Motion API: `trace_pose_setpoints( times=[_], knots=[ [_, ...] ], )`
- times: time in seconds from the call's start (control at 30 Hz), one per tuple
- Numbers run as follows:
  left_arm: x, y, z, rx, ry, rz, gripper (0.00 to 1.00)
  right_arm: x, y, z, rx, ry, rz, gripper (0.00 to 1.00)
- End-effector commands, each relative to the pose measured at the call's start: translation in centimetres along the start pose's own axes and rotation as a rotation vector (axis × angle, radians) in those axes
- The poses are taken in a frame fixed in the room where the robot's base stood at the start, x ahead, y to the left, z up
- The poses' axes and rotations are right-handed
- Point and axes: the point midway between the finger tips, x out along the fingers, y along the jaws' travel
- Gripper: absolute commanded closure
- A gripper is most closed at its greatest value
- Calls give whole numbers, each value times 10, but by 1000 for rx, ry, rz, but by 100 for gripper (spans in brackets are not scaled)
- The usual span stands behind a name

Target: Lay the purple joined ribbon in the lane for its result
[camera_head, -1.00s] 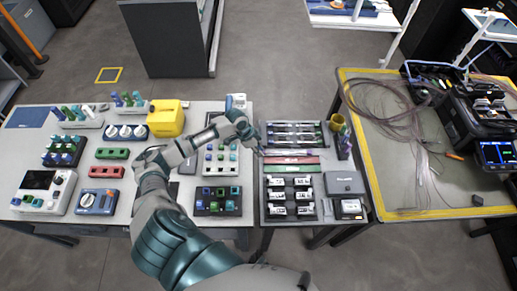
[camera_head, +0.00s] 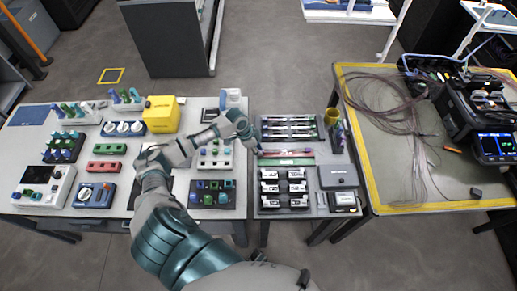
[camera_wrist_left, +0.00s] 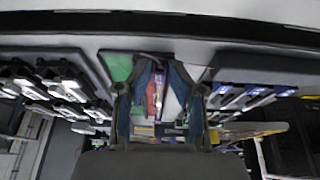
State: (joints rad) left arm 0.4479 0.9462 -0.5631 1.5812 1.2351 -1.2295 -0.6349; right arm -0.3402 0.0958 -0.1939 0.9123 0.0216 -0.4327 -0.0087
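My left gripper (camera_head: 256,150) is just above the left end of two coloured lanes on the middle table. The upper lane is red (camera_head: 300,153), the lower one green (camera_head: 287,162). In the left wrist view the two fingers (camera_wrist_left: 158,72) stand apart, with a gap between their tips. Between them I see a thin purple strip (camera_wrist_left: 158,99) along the red lane, probably the ribbon. Whether it touches a finger or lies flat in the lane I cannot tell. The green lane (camera_wrist_left: 118,66) is left of the fingers there. My right gripper is not in view.
A dark tray with several pale rods (camera_head: 290,121) lies behind the lanes, and a rack of several white holders (camera_head: 284,204) in front. Loose fibres (camera_head: 385,110) cover part of the right table.

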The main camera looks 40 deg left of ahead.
Motion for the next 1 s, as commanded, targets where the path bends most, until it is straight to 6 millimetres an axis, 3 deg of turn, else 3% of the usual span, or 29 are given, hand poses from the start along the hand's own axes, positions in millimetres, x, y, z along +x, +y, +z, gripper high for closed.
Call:
trace_pose_setpoints(
  times=[0.7,0.87,1.0],
  knots=[
    [-6,-3,-6,7,22,-8,55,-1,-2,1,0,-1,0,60],
    [-26,-3,-2,7,21,-3,55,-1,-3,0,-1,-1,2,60],
    [-57,-2,2,6,19,2,55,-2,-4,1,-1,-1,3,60]
  ],
)
